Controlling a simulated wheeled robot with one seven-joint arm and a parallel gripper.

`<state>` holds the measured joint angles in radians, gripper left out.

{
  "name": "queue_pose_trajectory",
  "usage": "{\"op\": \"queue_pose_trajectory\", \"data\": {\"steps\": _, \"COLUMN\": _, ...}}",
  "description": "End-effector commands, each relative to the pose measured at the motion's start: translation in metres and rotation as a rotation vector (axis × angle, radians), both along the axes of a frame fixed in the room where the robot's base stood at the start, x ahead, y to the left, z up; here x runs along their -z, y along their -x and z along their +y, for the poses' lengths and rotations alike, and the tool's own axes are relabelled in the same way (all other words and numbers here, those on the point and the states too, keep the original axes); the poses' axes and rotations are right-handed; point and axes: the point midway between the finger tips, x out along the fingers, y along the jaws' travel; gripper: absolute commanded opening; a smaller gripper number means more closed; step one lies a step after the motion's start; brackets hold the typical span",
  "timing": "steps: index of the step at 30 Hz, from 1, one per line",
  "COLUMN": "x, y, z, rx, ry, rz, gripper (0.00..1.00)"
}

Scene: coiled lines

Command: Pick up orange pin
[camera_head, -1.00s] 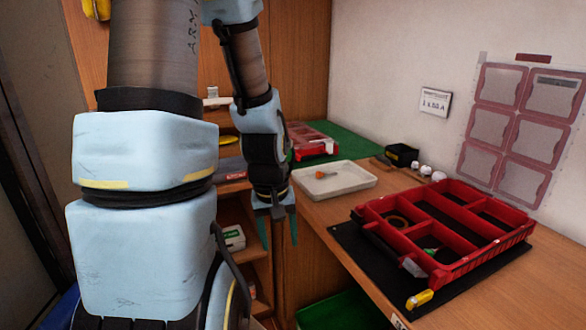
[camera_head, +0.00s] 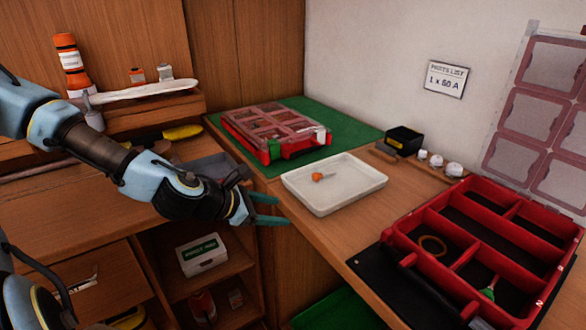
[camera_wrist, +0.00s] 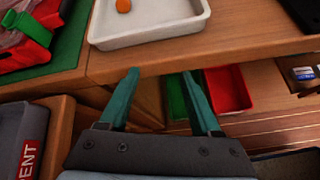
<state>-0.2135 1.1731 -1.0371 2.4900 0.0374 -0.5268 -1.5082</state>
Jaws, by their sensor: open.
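The orange pin (camera_head: 320,177) lies in the white tray (camera_head: 361,193) on the wooden bench. In the wrist view only its round orange end (camera_wrist: 124,6) shows, at the top edge, inside the tray (camera_wrist: 150,39). My gripper (camera_head: 284,210) has teal fingers, open and empty. It is to the left of the tray, near the bench's front edge. In the wrist view my gripper (camera_wrist: 160,76) points toward the tray, and its fingertips are short of the tray's near rim.
A red case with a clear lid (camera_head: 270,128) lies on a green mat (camera_head: 352,137) behind the tray. A red compartment box (camera_head: 441,269) sits on a black mat at the right. A small black bin (camera_head: 404,140) stands behind the tray. Shelves are below my gripper.

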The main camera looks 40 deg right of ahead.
Motion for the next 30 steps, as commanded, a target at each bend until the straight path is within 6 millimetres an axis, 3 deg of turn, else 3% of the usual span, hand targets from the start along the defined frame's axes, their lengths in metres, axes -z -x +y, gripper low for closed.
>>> {"op": "queue_pose_trajectory", "data": {"steps": 14, "x": -0.049, "y": -0.011, "z": -0.038, "rx": -0.224, "ry": 0.213, "rz": 0.242, "gripper": 0.65}}
{"op": "queue_pose_trajectory", "data": {"steps": 24, "x": -0.035, "y": -0.016, "z": -0.081, "rx": -0.23, "ry": 0.219, "rz": 0.254, "gripper": 0.65}}
{"op": "queue_pose_trajectory", "data": {"steps": 30, "x": -0.03, "y": -0.018, "z": -0.093, "rx": -0.232, "ry": 0.219, "rz": 0.252, "gripper": 0.65}}
